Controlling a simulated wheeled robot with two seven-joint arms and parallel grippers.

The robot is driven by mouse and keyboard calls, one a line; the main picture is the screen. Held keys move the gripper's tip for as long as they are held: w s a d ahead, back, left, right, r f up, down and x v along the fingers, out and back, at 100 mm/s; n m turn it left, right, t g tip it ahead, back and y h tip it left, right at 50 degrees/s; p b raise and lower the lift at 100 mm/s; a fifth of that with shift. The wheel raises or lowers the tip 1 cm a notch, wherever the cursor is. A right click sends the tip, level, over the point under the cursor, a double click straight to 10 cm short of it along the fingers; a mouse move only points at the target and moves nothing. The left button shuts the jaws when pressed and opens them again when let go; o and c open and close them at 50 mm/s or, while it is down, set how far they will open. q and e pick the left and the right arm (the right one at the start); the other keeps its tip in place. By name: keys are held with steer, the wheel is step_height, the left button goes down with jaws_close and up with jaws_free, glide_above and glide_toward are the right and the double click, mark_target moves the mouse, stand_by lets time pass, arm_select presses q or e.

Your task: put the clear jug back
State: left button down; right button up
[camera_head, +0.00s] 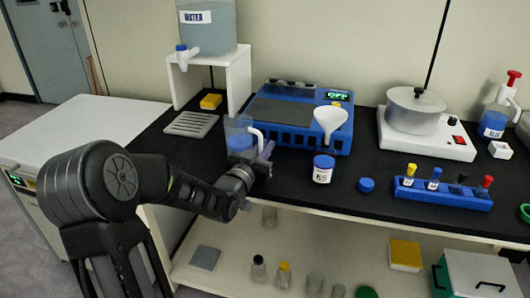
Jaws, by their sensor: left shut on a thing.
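The clear jug (239,131) is a see-through vessel with a bluish tint and a pale handle. It is upright over the black bench top, left of the blue machine. My left gripper (262,157) is shut on the clear jug from the front and hides its lower part. I cannot tell whether the jug touches the bench. My right gripper does not show.
A water tank (208,38) with a blue-capped tap stands on a white stand (238,80), above a grey drip grate (191,124). The blue machine (290,133), a white funnel (330,119), a labelled jar (322,170) and a loose blue cap (366,185) are to the right.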

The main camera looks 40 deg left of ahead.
arm_select(q)
steer(key=shift+f, duration=0.65)
steer(key=shift+f, duration=0.1)
steer(key=c, duration=1.5)
jaws_free()
